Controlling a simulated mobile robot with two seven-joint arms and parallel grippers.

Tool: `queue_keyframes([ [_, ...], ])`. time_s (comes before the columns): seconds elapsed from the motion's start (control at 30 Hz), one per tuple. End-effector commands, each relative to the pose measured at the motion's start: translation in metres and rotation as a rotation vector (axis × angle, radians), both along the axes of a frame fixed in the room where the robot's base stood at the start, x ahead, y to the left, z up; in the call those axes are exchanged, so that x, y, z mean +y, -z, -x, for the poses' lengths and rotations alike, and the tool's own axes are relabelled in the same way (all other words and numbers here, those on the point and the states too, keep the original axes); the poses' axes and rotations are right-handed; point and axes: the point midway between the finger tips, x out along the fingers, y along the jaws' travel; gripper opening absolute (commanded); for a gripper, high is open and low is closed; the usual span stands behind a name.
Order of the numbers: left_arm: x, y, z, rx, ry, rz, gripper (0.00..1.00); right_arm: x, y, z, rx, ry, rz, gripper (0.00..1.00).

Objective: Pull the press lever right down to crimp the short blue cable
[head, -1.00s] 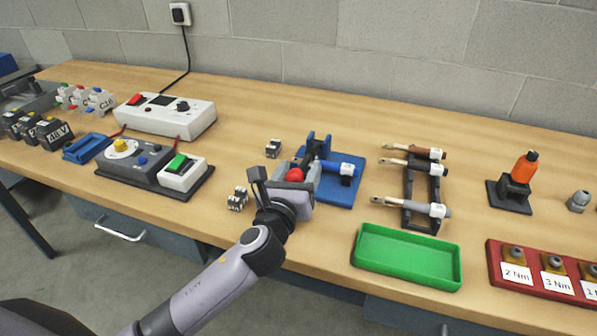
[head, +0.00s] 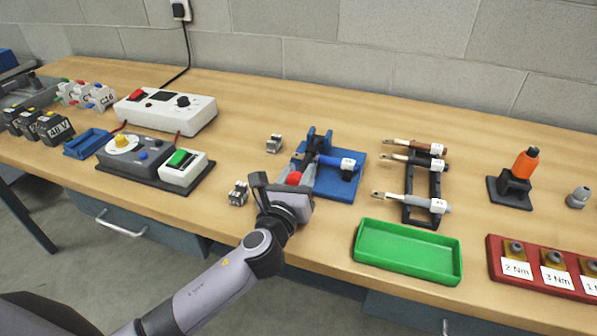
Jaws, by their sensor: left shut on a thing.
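The press stands on a blue base plate (head: 343,189) in the middle of the bench. Its lever ends in a red knob (head: 294,178), low at the press's left front. My left gripper (head: 285,185) is shut on the red knob, its fingers on either side of it. The short blue cable (head: 335,161) lies across the press, its white-tagged end to the right; its left end is in the press jaws (head: 317,147). My right gripper is not in view.
Small grey terminal pieces (head: 238,194) lie left of the press. A black rack (head: 420,206) with several cables stands to the right, behind a green tray (head: 405,270). A grey control box (head: 150,165) stands left. Bare wood separates them.

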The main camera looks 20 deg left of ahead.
Motion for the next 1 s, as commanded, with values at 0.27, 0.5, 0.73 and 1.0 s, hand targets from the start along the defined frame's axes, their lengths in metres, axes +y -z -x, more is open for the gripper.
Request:
queue_keyframes([
  [0.27,-0.001,0.01,0.002,0.02,0.001,-0.001,0.61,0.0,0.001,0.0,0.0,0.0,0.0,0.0],
  [0.5,0.0,0.007,0.007,0.015,0.001,-0.001,0.61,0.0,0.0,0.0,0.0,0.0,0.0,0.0],
  [0.73,-0.001,0.009,0.039,0.019,0.002,-0.001,0.61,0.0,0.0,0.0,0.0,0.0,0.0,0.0],
  [1.0,0.0,0.01,0.069,0.02,0.001,-0.001,0.61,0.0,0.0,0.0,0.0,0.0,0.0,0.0],
])
